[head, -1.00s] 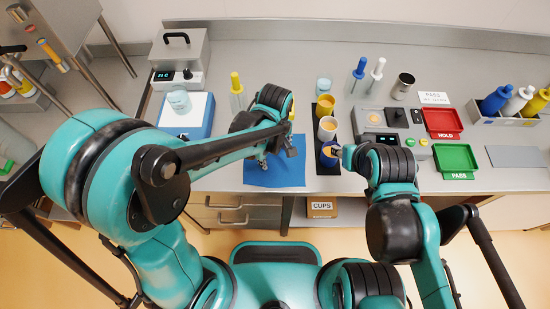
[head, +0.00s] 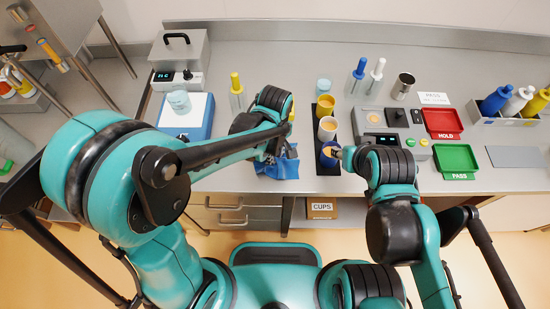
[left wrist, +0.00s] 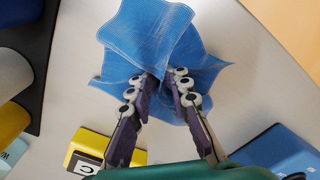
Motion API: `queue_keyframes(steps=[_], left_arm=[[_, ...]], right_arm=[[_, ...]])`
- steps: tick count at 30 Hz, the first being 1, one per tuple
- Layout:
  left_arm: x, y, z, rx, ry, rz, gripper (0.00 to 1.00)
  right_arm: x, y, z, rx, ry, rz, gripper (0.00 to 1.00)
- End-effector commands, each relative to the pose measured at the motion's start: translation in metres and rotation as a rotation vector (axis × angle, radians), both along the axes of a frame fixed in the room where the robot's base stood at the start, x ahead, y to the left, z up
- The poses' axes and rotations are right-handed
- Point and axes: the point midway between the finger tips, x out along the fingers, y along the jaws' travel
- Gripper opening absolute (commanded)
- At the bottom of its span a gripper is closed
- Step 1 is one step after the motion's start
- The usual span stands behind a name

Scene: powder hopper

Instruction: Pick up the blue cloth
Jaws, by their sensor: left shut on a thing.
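The blue cloth (head: 277,170) is bunched up in my left gripper (head: 280,152), near the front edge of the steel counter. In the left wrist view the cloth (left wrist: 150,35) is pinched between the two fingers of my left gripper (left wrist: 162,85), its folds spreading out on both sides. Whether its lower parts touch the counter is hard to tell. My right gripper (head: 338,153) is beside the blue cup (head: 328,158), the front one in a row. Its fingers are small and partly hidden, so its opening is unclear.
A blue-and-white scale (head: 190,120) holding a jar (head: 179,101) is at the left. A red tray (head: 443,123) and green tray (head: 456,160) lie at the right.

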Motion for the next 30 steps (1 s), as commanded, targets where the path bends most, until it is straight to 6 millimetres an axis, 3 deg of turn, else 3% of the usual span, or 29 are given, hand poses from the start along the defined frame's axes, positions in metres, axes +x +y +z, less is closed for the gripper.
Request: queue_keyframes(steps=[7, 11, 25, 30], left_arm=[[-0.001, 0.000, -0.002, -0.001, 0.001, 0.000, 0.00], [-0.001, 0.000, 0.009, -0.001, 0.001, 0.000, 0.00], [-0.001, 0.000, 0.108, -0.001, 0.001, 0.000, 0.00], [0.000, 0.000, 0.123, -0.001, 0.001, 0.000, 0.00]], right_arm=[[0.000, 0.000, -0.001, 0.000, 0.000, 0.000, 0.40], [0.000, 0.000, 0.008, 0.000, 0.000, 0.000, 0.40], [0.000, 0.000, 0.086, 0.000, 0.000, 0.000, 0.40], [0.000, 0.000, 0.096, 0.000, 0.000, 0.000, 0.40]])
